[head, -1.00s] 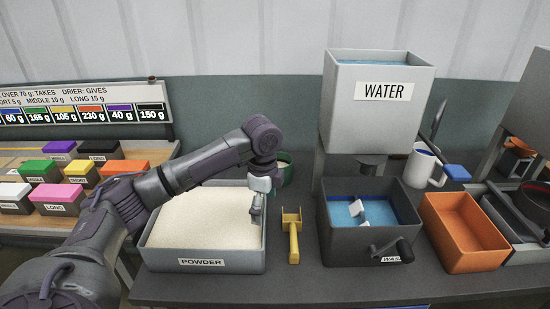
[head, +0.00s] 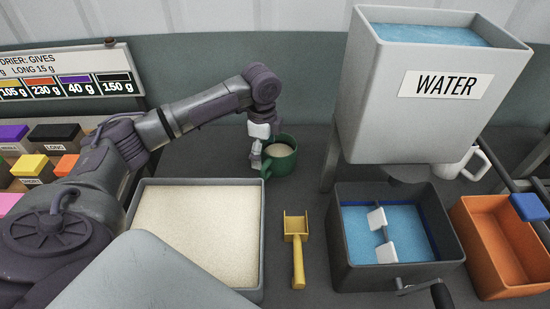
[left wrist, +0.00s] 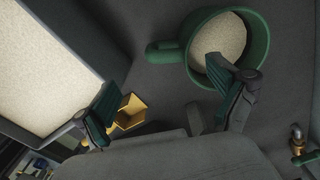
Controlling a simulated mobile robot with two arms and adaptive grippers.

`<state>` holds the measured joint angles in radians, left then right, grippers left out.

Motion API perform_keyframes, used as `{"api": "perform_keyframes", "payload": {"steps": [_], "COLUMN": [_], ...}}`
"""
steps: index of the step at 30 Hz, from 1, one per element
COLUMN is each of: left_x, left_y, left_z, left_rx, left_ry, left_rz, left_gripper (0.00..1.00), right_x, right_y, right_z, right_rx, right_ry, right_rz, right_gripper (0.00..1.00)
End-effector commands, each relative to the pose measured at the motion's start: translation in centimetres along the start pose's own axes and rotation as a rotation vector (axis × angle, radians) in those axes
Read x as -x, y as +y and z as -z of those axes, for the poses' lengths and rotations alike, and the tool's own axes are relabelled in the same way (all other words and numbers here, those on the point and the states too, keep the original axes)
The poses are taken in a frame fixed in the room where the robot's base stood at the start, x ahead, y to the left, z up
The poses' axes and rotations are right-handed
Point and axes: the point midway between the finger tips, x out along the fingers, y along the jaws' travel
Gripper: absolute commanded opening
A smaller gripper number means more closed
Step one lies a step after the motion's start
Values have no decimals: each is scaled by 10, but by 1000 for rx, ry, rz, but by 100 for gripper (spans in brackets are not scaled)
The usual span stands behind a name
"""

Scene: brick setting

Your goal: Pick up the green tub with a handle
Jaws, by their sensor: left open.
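The green tub with a handle (head: 284,163) stands on the dark counter behind the powder box, filled with pale powder. In the left wrist view the tub (left wrist: 260,48) is at the upper right, with its handle (left wrist: 163,51) pointing left. My left gripper (head: 262,158) is at the tub's left, handle side in the head view. In the left wrist view the gripper (left wrist: 168,97) has its fingers wide apart with nothing between them. One finger overlaps the tub's near rim there; I cannot tell whether it touches. My right gripper is not in view.
The powder box (head: 251,270) stands in front of the tub. A yellow scoop (head: 298,262) lies right of it. Further right are the dark mixing box (head: 400,275), an orange bin (head: 500,250) and the raised water tank (head: 430,110). Counter between tub and tank is clear.

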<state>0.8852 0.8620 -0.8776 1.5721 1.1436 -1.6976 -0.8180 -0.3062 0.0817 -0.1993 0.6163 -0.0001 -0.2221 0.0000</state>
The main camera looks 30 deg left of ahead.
Motion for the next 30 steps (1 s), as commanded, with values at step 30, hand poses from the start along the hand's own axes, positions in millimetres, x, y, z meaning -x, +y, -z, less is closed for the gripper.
{"api": "perform_keyframes", "payload": {"steps": [30], "left_x": [-94], "left_y": [-7], "left_z": [-1], "left_rx": [-1], "left_ry": [-1], "left_rz": [2], "left_gripper": [96], "right_x": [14], "right_y": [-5], "right_z": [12], "right_rx": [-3], "right_ry": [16], "right_rz": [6], "right_gripper": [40]}}
